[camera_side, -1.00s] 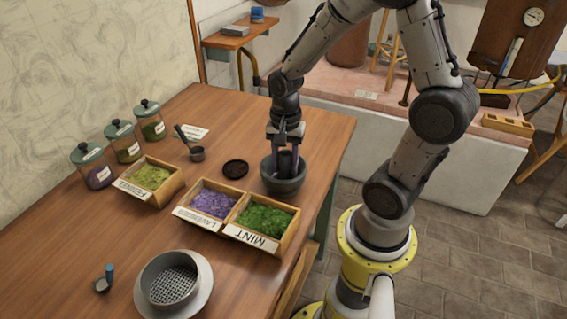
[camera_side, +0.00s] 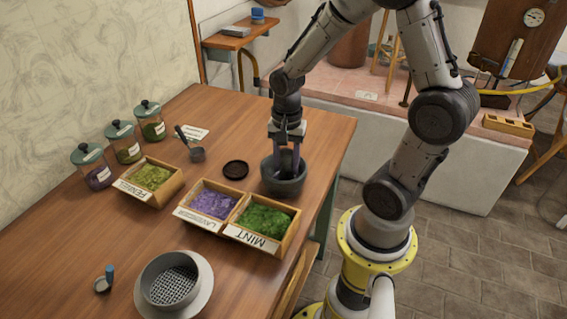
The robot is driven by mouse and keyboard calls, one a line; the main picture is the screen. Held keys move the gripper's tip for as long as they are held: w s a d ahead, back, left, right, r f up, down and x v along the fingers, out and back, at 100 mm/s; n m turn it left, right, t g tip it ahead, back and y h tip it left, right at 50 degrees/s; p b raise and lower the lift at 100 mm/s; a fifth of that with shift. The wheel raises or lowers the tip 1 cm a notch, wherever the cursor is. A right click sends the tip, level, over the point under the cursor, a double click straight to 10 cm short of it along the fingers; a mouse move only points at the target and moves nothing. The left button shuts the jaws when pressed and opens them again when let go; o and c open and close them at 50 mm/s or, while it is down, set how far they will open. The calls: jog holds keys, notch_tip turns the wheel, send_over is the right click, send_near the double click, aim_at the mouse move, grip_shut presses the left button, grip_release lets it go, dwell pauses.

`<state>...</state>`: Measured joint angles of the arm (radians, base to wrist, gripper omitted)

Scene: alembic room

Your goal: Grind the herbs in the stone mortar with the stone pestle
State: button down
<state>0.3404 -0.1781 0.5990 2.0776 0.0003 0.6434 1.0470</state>
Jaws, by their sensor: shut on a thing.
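The dark stone mortar (camera_side: 284,186) stands upright on the wooden table, near its right edge. My gripper (camera_side: 287,160) points down into the mortar's mouth from above. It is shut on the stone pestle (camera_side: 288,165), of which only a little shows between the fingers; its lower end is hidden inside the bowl. The herbs in the mortar cannot be seen past the rim and the fingers.
Wooden boxes of mint (camera_side: 264,220), lavender (camera_side: 213,204) and fennel (camera_side: 149,178) lie in front and left of the mortar. A black disc (camera_side: 235,170) lies close to its left. A sieve (camera_side: 170,284) stands at the front; lidded jars (camera_side: 123,142) line the wall. The table's back is mostly clear.

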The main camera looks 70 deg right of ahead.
aim_at(286, 153)
jog(key=shift+w+a+f, duration=0.1)
jog(key=shift+w+a, duration=0.25)
jog(key=shift+w, duration=0.3)
jog(key=shift+s+a, duration=0.2)
jog(key=shift+s, duration=0.65)
jog(key=shift+w+r, duration=0.1)
jog(key=shift+r, duration=4.3)
jog(key=shift+w+d+r, duration=0.15)
jog(key=shift+w+r, duration=0.05)
jog(key=shift+r, duration=0.2)
jog(key=shift+w+d+r, duration=0.15)
jog(key=shift+r, duration=0.2)
jog(key=shift+f, duration=4.7)
